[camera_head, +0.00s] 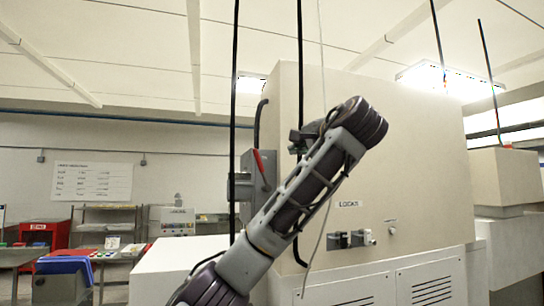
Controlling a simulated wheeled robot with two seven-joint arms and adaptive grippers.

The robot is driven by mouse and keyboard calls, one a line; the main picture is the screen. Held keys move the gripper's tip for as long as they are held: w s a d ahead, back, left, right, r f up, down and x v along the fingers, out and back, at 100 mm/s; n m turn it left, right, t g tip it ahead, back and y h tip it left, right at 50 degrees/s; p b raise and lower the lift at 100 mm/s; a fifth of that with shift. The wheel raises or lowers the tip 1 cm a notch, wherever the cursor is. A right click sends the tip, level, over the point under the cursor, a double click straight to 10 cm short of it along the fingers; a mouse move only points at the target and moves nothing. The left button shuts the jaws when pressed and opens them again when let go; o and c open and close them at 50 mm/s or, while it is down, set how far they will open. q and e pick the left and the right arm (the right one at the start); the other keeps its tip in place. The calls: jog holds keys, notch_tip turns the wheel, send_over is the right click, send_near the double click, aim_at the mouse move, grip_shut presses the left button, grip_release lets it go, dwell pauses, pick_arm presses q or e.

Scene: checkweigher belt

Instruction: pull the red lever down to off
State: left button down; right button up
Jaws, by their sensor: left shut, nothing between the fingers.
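The red lever (260,166) is on the side of a grey switch box (246,188), fixed to the left face of a large beige cabinet. Its red handle points up, tilted slightly to the left at the top. My left arm comes up from the bottom and bends back at the wrist. My left gripper (298,142) is just right of the lever in the picture, shut and empty, and partly hidden by my own wrist. A gap shows between it and the lever; their depth is hard to judge. My right gripper is not in view.
The beige cabinet (420,150) fills the right, with a "LOCKS" label (348,204) and small locks (350,239) below it. Dark cables hang down near the lever.

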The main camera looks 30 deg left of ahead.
aim_at(261, 169)
pick_arm(q)
jog(key=shift+s+a+r, duration=0.1)
jog(key=shift+s+r, duration=0.05)
jog(key=shift+r, duration=0.1)
jog(key=shift+a, duration=0.15)
jog(key=p+x, duration=0.3)
jog(key=x, duration=0.6)
jog(key=shift+w+a+r, duration=0.1)
jog(key=shift+w+a, duration=0.05)
jog(key=shift+w, duration=0.05)
jog(key=shift+s+a+f, duration=0.15)
jog(key=shift+a+f, duration=0.1)
jog(key=shift+a, duration=0.3)
jog(key=shift+s+a+f+p, duration=0.3)
jog(key=shift+s+a, duration=0.15)
jog(key=shift+a, duration=0.1)
jog(key=shift+s+a+f+p, duration=0.25)
jog(key=shift+s+a, duration=0.2)
jog(key=shift+a, duration=0.05)
jog(key=shift+a, duration=0.15)
